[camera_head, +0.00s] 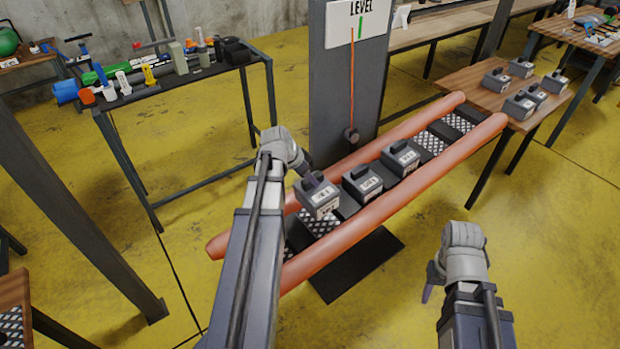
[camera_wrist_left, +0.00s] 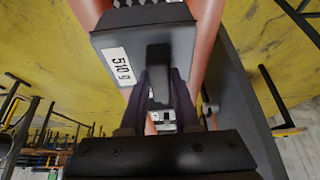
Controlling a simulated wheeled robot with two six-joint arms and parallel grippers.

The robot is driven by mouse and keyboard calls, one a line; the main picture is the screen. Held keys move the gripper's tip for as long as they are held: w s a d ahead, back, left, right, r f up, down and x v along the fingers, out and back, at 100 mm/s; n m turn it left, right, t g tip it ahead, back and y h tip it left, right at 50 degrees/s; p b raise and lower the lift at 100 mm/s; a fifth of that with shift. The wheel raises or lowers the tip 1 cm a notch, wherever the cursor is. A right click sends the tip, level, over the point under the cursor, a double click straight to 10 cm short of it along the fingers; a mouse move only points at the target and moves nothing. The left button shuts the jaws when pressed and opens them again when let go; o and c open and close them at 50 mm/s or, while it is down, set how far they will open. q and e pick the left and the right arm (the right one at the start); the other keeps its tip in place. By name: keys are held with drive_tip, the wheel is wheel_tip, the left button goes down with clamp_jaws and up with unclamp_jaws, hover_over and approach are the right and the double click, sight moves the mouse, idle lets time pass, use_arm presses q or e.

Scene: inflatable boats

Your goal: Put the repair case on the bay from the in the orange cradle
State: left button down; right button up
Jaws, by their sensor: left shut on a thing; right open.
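My left gripper (camera_head: 311,180) is shut on the dark handle of a grey repair case (camera_head: 319,199) with a white label. In the left wrist view the fingers (camera_wrist_left: 160,88) clasp the handle, and the labelled case (camera_wrist_left: 186,44) lies beyond. The case is over the near part of the orange cradle (camera_head: 365,226), beside a patterned bay (camera_head: 320,223). I cannot tell whether its underside touches the cradle. Two more cases, a nearer one (camera_head: 362,184) and a farther one (camera_head: 400,158), sit in the cradle. My right gripper (camera_head: 431,283) is open and empty, right of the cradle.
Patterned bays (camera_head: 430,142) at the cradle's far end are bare. Several similar cases stand on a wooden table (camera_head: 468,83) at the back right. A grey post (camera_head: 345,90) with a LEVEL sign rises behind the cradle. A table of tools (camera_head: 180,78) stands at left.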

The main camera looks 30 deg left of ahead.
sight(303, 188)
use_arm(q)
drive_tip(key=shift+w+d+f+b, duration=0.1)
drive_tip(key=shift+w+f+b, duration=0.05)
drive_tip(key=shift+f+b, duration=1.45)
drive_tip(key=shift+w+d+f+b, duration=0.1)
drive_tip(key=shift+w+f+b, duration=0.1)
drive_tip(key=shift+f+b, duration=1.45)
drive_tip(key=shift+w+f+b, duration=0.15)
drive_tip(key=shift+f+b, duration=1.3)
drive_tip(key=shift+f, duration=0.25)
drive_tip(key=c, duration=0.6)
unclamp_jaws()
drive_tip(key=shift+o, duration=0.2)
drive_tip(key=shift+s+r, duration=0.1)
drive_tip(key=shift+r, duration=0.05)
drive_tip(key=p+v, duration=0.7)
drive_tip(key=shift+s+r, duration=0.15)
drive_tip(key=shift+r, duration=0.15)
drive_tip(key=shift+f, duration=0.1)
